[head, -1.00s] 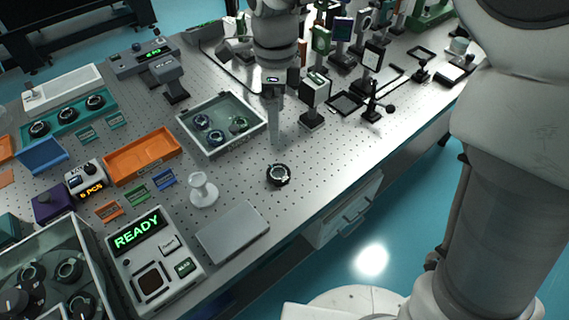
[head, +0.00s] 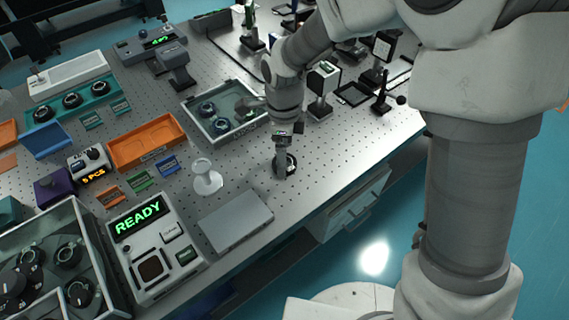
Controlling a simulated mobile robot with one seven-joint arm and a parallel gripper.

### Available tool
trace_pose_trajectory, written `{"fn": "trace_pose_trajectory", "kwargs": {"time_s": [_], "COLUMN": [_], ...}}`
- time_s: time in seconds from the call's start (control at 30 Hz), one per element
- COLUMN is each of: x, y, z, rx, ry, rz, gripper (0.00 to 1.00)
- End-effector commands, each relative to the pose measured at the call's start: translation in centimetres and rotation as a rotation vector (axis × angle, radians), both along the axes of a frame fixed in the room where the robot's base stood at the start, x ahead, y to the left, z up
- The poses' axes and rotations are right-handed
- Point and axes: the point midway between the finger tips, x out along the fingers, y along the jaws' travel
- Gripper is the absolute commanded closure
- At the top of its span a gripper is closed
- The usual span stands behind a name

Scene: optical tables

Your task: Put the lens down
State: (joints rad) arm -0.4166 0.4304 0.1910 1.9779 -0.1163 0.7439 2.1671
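A black-rimmed round lens (head: 291,163) lies on the perforated tabletop (head: 330,150), to the right of the white stand. My gripper (head: 281,172) points down right at the lens, and its finger covers the lens's left and middle parts. I see the gripper from the side, so the gap between its fingers is hidden. I cannot tell whether it grips the lens or only stands around or over it.
A grey tray (head: 213,138) with ringed lenses stands behind left. A white round stand (head: 207,180) and a flat grey plate (head: 235,220) are close left. Optic posts (head: 320,108) stand behind right. Bare tabletop lies right of the lens, up to the front edge.

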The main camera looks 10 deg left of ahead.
Motion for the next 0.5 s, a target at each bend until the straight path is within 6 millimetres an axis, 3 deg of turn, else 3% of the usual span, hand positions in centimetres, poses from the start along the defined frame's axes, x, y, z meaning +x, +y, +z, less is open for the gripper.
{"fn": "trace_pose_trajectory", "kwargs": {"time_s": [0.13, 0.4, 0.5], "x": [0.0, 0.0, 0.0], "y": [-0.1, 0.0, 0.0], "z": [-1.9, -2.2, -2.2], "rx": [-0.001, 0.0, 0.0], "ry": [0.001, 0.0, 0.0], "rz": [-0.001, -0.001, -0.001], "gripper": [0.0, 0.0, 0.16]}}
